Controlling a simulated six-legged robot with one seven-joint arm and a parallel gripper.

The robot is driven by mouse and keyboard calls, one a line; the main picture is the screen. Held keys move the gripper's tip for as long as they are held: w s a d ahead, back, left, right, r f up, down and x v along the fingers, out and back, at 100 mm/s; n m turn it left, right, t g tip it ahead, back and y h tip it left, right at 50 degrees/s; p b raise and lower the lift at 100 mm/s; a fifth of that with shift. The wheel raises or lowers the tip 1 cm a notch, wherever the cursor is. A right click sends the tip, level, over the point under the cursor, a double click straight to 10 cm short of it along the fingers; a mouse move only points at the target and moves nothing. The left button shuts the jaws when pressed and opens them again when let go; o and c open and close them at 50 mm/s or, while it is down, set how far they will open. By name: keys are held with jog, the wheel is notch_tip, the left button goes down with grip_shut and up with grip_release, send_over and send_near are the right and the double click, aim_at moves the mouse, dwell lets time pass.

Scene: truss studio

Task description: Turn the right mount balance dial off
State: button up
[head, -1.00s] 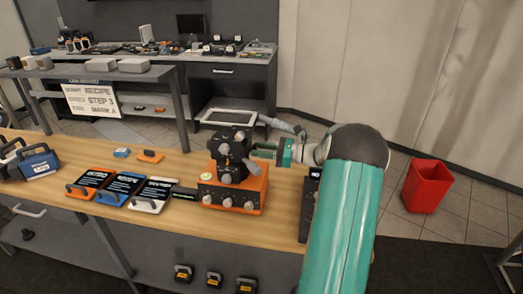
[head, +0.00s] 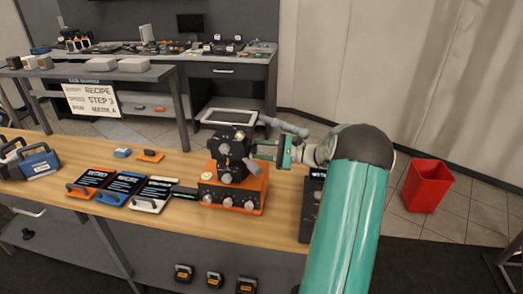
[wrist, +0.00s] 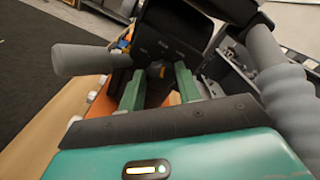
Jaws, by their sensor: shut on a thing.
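A black mount (head: 231,148) with grey knobs stands on an orange box (head: 238,190) on the wooden bench. My gripper (head: 262,150) reaches in from the right, level with the mount's right side. In the wrist view the two green fingers (wrist: 158,78) are around a small dark dial (wrist: 155,70) on the mount's dark face (wrist: 165,45), and shut on it. The fingers partly cover the dial, so its pointer and setting cannot be read. Small labels on that face are too blurred to read.
Grey bar handles (wrist: 85,58) stick out on both sides of my fingers; one shows behind my gripper (head: 285,125). A dark box (head: 311,205) stands under my arm. Three labelled plates (head: 120,189) lie to the left. A red bin (head: 427,186) stands on the floor at right.

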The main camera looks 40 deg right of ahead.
jog(key=shift+s+f+n, duration=0.1)
jog(key=shift+n, duration=2.3)
jog(key=shift+s+f+n, duration=0.1)
jog(key=shift+n, duration=2.3)
jog(key=o, duration=0.9)
jog(key=shift+d, duration=0.1)
jog(key=shift+o, duration=0.3)
jog(key=shift+w, duration=0.1)
jog(key=v, duration=1.3)
jog(key=shift+s, duration=0.3)
jog(key=shift+d, duration=0.1)
